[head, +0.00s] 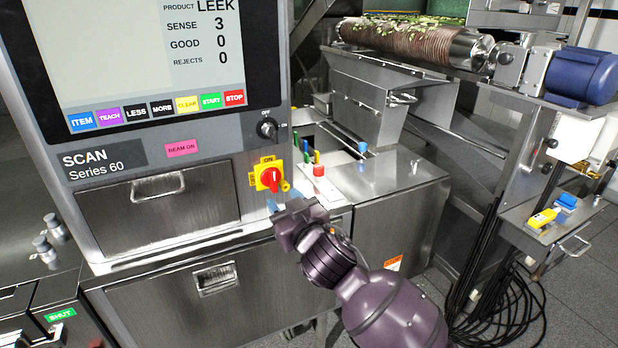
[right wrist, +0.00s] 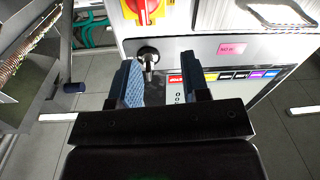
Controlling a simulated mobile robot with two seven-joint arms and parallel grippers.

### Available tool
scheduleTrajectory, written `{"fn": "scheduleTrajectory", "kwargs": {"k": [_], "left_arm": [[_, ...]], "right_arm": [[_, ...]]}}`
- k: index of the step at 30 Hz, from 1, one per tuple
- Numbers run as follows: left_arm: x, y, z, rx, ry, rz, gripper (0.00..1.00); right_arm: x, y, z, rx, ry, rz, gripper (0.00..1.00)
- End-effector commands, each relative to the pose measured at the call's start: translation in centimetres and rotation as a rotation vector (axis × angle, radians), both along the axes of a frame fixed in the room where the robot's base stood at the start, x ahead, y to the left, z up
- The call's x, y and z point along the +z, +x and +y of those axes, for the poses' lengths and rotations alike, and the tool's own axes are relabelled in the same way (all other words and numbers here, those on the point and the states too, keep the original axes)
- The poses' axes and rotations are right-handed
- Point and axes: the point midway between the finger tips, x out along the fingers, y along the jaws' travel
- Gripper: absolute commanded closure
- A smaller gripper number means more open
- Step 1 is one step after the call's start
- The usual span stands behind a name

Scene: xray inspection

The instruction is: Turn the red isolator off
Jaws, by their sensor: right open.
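The red isolator (head: 270,179) is a red rotary handle on a yellow plate on the front of the scanner cabinet. Its handle looks roughly upright, toward the ON label at the top of the plate. It also shows, cut off, at the top edge of the right wrist view (right wrist: 146,8). My right gripper (head: 275,206) is just below the isolator in the head view, apart from it as far as I can see. In the right wrist view its blue-padded fingers (right wrist: 160,70) are open with nothing held between them. My left gripper is not in view.
A black key switch (head: 267,128) sits above the isolator; it also shows beyond my fingers in the wrist view (right wrist: 148,57). A drawer (head: 160,210) is to the left. A steel counter (head: 385,180) is beyond.

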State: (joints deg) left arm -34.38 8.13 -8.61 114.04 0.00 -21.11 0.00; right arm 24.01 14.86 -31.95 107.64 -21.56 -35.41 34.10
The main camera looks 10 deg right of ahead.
Motion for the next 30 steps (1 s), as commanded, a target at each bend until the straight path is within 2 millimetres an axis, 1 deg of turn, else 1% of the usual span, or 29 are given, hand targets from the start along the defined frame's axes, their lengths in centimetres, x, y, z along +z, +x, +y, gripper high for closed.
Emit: {"fn": "scheduleTrajectory", "kwargs": {"k": [6,11,14,24,30], "left_arm": [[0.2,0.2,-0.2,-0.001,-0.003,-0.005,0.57],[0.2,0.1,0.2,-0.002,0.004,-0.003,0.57],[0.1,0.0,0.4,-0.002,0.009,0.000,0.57],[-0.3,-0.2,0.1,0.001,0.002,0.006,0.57],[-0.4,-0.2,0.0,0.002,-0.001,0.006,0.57]], "right_arm": [[-0.5,0.3,-0.7,-0.046,0.118,0.065,0.57],[-0.5,0.9,-0.5,-0.047,0.140,0.074,0.57],[-0.5,1.9,-0.2,-0.046,0.138,0.072,0.57],[-0.4,6.8,1.5,-0.046,0.138,0.072,0.57],[-0.5,9.1,2.2,-0.045,0.137,0.073,0.57]]}}
